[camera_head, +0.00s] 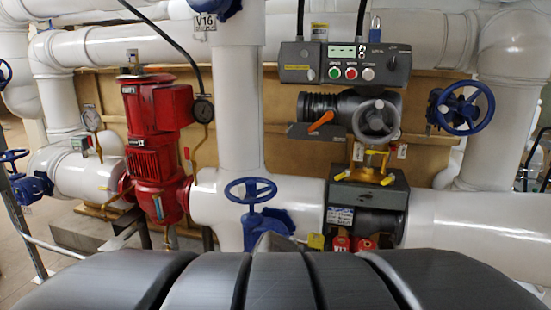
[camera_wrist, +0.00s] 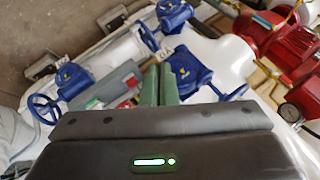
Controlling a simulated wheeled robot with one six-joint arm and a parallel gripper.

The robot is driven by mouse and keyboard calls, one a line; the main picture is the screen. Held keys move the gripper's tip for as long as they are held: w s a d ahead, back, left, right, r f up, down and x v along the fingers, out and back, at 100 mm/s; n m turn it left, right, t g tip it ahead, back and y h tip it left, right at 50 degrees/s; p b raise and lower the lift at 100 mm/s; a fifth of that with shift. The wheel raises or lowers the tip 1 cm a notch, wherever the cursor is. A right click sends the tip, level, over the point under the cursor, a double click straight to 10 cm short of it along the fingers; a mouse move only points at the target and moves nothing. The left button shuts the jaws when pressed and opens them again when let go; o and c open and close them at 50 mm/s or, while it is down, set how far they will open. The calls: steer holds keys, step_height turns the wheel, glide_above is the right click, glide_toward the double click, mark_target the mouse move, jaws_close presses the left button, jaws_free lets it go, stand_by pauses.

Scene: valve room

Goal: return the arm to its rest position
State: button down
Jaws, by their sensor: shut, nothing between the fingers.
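My gripper (camera_wrist: 159,70) shows in the wrist view as two green fingers side by side, closed together with nothing held between them. Its dark grey body with a green light fills the bottom of that view. The fingers point toward blue valves and white pipes, and the picture does not tell whether they touch anything. In the head view a large dark grey part of my arm spans the bottom edge, and the fingers cannot be made out there.
The head view shows white pipes (camera_head: 470,230), a red pump (camera_head: 155,150), blue handwheels (camera_head: 250,190) and (camera_head: 465,107), and a control box (camera_head: 345,65) above a grey actuator (camera_head: 350,115). The wrist view shows a blue valve (camera_wrist: 190,70) close beside the fingers. Bare floor (camera_wrist: 40,35) lies at upper left.

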steer(key=shift+s+a+f+n+g, duration=0.15)
steer(key=shift+s+f+g, duration=0.1)
steer(key=shift+s, duration=0.4)
steer(key=shift+s+d+f+n+g, duration=0.1)
steer(key=shift+s+f+n+g, duration=0.1)
steer(key=shift+s, duration=0.4)
